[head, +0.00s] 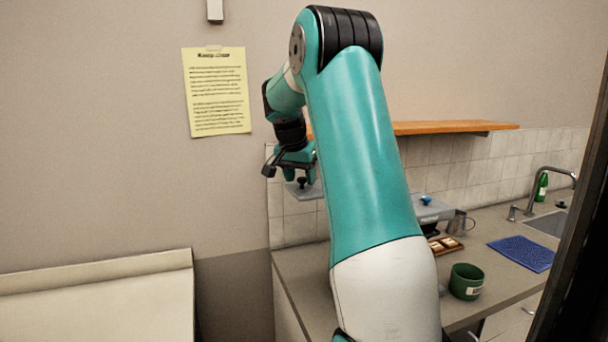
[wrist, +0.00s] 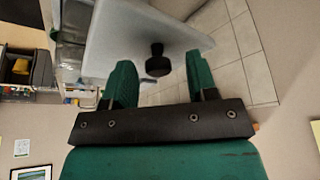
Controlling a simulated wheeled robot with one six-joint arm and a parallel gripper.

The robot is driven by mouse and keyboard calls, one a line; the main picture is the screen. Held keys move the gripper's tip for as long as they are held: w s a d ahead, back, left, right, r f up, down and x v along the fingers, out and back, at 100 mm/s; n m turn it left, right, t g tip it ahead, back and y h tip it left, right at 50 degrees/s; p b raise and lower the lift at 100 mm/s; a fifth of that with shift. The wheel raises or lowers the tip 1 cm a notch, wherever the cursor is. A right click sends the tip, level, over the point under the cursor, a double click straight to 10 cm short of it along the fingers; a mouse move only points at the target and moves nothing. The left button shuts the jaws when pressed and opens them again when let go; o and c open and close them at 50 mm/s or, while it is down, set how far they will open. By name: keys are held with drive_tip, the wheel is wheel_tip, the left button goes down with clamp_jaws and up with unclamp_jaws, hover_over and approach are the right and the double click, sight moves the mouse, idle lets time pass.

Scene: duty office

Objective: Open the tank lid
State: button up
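The tank lid is a light grey plate (wrist: 120,40) with a black knob (wrist: 158,62) on it. The lid also shows in the head view (head: 312,191), partly hidden by my arm, with its knob (head: 302,182) just below my gripper. My gripper (head: 289,172) is open. In the wrist view its two green fingers (wrist: 160,75) stand apart on either side of the knob, with gaps on both sides; no contact shows. The tank body is mostly hidden in the head view, and I cannot tell whether the lid is resting closed.
The counter (head: 300,275) runs right, with a grey blue-knobbed object (head: 430,212), metal mug (head: 459,223), small wooden tray (head: 445,246), green cup (head: 466,282) and blue mat (head: 522,253). A wooden shelf (head: 450,127) juts from the wall behind. A yellow note (head: 216,92) hangs left.

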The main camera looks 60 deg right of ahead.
drive_tip(key=shift+r, duration=0.2)
drive_tip(key=w+p+v, duration=0.1)
drive_tip(key=p+v, duration=0.1)
drive_tip(key=v, duration=1.5)
drive_tip(key=shift+s, duration=0.45)
drive_tip(key=shift+a, duration=0.1)
